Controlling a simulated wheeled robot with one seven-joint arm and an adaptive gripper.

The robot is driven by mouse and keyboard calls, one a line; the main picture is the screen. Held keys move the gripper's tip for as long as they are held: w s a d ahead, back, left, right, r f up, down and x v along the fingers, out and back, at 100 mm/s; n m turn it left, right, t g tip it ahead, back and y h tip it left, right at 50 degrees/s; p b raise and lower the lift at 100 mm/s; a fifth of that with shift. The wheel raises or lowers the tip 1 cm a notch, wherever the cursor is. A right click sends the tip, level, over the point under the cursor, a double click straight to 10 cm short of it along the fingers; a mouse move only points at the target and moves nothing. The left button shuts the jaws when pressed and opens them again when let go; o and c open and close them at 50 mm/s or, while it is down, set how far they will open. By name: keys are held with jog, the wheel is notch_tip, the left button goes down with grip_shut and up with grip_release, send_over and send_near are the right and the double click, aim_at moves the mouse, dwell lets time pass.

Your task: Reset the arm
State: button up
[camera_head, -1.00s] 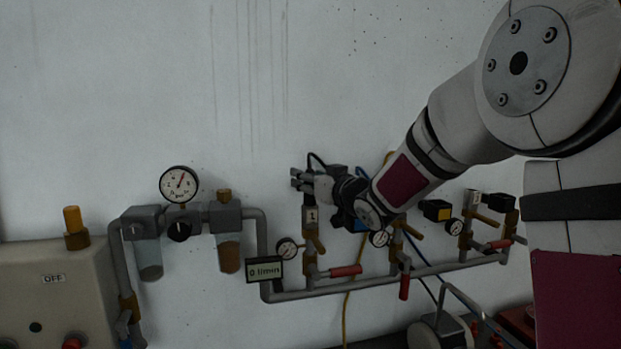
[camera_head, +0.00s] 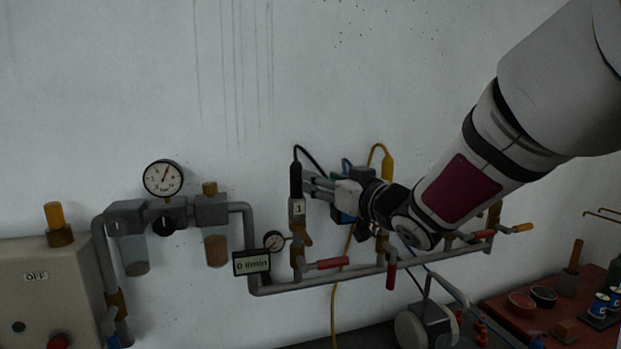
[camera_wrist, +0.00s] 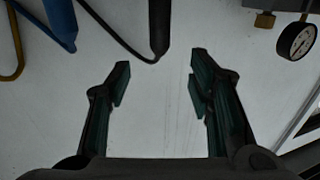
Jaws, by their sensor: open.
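My gripper (camera_head: 312,186) is in front of the wall by the pipe manifold, with its fingers toward the black hose fitting (camera_head: 296,180) above the valve labelled 1 (camera_head: 298,208). In the wrist view the two fingers of my gripper (camera_wrist: 160,84) are spread apart with bare wall between them. The black hose fitting (camera_wrist: 159,28) shows beyond the fingertips at the top, and nothing is held. My forearm crosses the right of the head view and hides part of the manifold.
The manifold pipe (camera_head: 365,274) carries red-handled valves (camera_head: 326,263) and small gauges. A flow display (camera_head: 251,262) reads 0 l/min. A larger gauge (camera_head: 163,178) and an OFF-labelled box (camera_head: 45,290) are at left. A red bench (camera_head: 520,318) with small items is at lower right.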

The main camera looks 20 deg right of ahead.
jog(key=shift+s+d, duration=0.1)
dwell(0.3)
jog(key=s+a+f+m+g+h+b, duration=0.1)
jog(key=s+f+g, duration=0.5)
jog(key=s, duration=0.7)
jog(key=s+a+f+m+g+h+b, duration=0.2)
jog(key=s+f+g+h+b, duration=0.1)
jog(key=s+f, duration=0.7)
jog(key=s+g+b, duration=0.1)
jog(key=s+g, duration=0.1)
jog(key=shift+s+a+g+h, duration=0.15)
jog(key=shift+s+g+h, duration=0.15)
jog(key=shift+s+g, duration=0.1)
